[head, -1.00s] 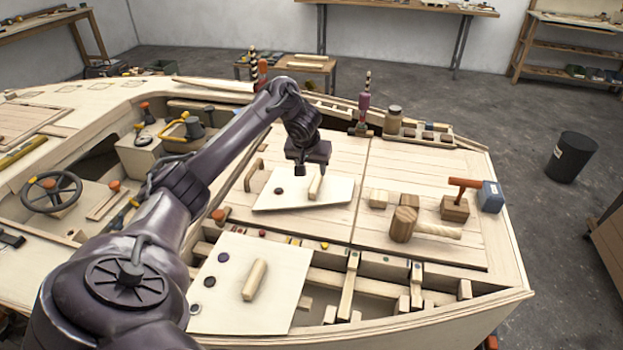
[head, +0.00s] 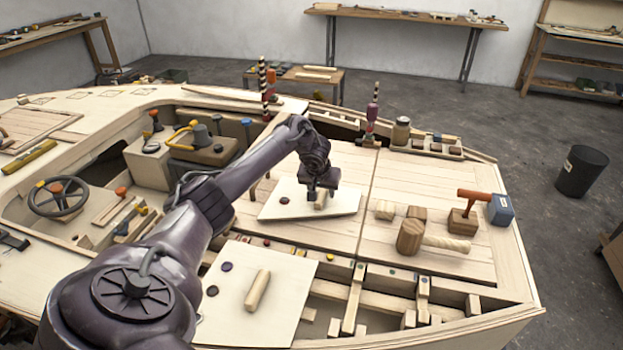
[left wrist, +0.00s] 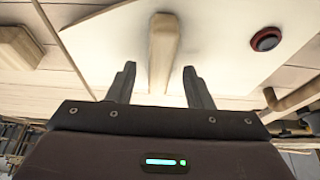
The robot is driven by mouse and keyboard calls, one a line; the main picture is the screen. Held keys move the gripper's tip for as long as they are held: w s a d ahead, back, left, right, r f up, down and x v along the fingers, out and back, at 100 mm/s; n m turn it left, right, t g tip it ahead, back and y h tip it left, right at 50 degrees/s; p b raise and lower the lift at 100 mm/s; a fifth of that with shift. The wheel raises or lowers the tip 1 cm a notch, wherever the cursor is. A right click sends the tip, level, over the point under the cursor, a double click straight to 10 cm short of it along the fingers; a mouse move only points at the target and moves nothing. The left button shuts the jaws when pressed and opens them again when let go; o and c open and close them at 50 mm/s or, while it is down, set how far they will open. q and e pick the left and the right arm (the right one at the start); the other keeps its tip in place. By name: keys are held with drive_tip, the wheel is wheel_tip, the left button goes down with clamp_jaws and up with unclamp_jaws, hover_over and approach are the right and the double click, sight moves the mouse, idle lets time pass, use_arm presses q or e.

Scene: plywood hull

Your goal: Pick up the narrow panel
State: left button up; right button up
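Two pale panels with wooden bar handles lie on the hull deck. The far panel (head: 340,201), which looks the narrower, has a dark disc (head: 284,200) and a handle (head: 320,202). The near panel (head: 250,318) has its own handle (head: 257,290) and two dark discs. My left gripper (head: 321,194) is just above the far panel's handle. In the left wrist view the gripper (left wrist: 160,88) is open, its fingers on either side of the near end of the handle (left wrist: 163,50), with gaps on both sides. My right gripper is out of view.
Open framed bays (head: 385,285) run along the front. A jar (head: 401,131) stands behind.

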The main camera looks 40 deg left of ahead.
use_arm(q)
clamp_jaws()
wheel_tip(320, 180, up, 20)
drive_tip(key=p, duration=0.7)
drive_tip(key=shift+p, duration=0.35)
